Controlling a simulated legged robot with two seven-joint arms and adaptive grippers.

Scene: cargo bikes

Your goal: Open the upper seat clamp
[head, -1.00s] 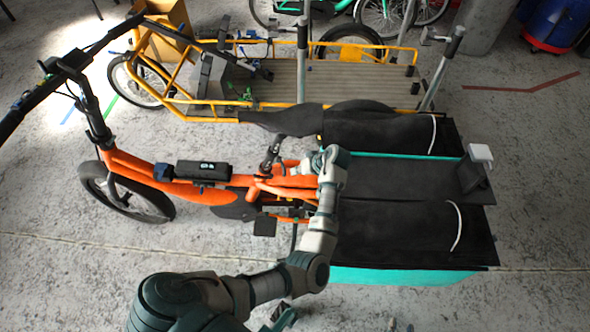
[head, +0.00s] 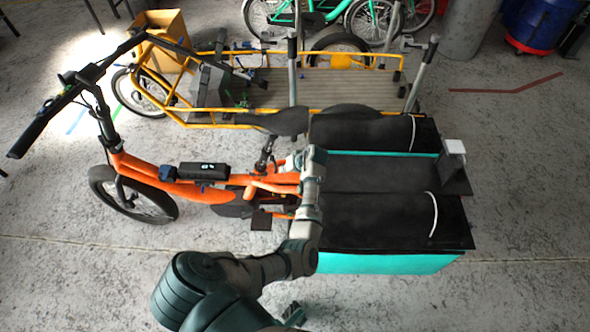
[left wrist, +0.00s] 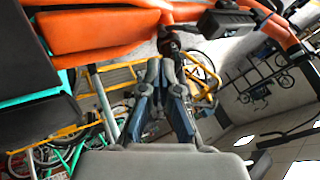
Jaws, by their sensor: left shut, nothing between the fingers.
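The orange cargo bike (head: 150,170) stands across the head view. Its dark saddle (head: 278,121) sits on a dark seat post (head: 263,158), where the clamp area is too small and dark to make out a lever. My left gripper (head: 284,163) is just right of the post, partly hidden by its own wrist. In the left wrist view, my left gripper (left wrist: 160,67) is shut and empty. Its tips are close below the dark seat post (left wrist: 170,42) at the orange frame; contact cannot be told. A small part of what may be my right gripper (head: 294,315) shows at the bottom edge.
Black-topped turquoise cargo boxes (head: 390,263) lie right of the left gripper. A black battery unit (head: 205,172) sits on the frame to the left. A yellow cargo bike (head: 330,85) stands behind. Bare floor lies in front.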

